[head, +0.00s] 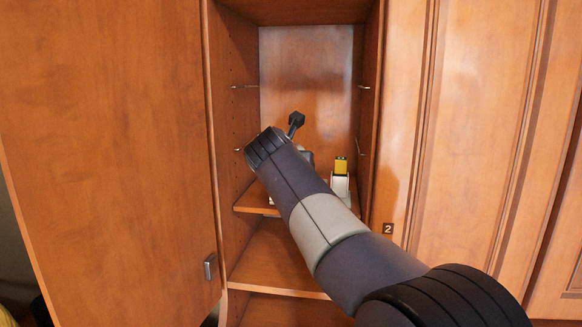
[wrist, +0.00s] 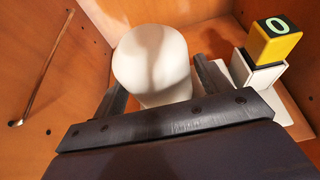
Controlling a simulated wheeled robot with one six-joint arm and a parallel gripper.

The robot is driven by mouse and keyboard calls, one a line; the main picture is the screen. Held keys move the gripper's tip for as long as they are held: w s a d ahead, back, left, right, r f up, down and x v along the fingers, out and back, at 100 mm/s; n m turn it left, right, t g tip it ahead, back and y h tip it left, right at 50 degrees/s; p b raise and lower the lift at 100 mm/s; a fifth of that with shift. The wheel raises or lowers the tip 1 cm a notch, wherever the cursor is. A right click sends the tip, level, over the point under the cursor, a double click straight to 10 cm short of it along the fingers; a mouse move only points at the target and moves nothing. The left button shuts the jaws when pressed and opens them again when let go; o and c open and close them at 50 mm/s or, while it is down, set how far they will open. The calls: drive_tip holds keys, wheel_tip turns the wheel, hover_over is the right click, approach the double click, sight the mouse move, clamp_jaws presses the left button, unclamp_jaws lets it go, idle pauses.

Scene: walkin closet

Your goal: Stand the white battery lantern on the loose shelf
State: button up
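A white, rounded object, which looks like the battery lantern (wrist: 152,58), fills the space between the two fingers of my gripper (wrist: 162,85) in the wrist view. Both fingertips appear to touch its sides. Its underside is hidden, so I cannot tell whether it rests on the board. In the head view my arm covers most of it and the gripper. A wooden shelf board (head: 247,202), which may be the loose shelf, lies inside the open cabinet below my gripper.
A yellow block marked 0 (wrist: 274,40) stands in a white holder (wrist: 254,73) to the right of the lantern. Cabinet walls close in on both sides, with thin metal rods (wrist: 45,65) on them. An open door (head: 110,150) stands left. A lower shelf (head: 275,265) looks clear.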

drive_tip(key=shift+o, duration=0.8)
drive_tip(key=shift+r, duration=0.25)
drive_tip(key=b+v, duration=0.2)
drive_tip(key=v, duration=1)
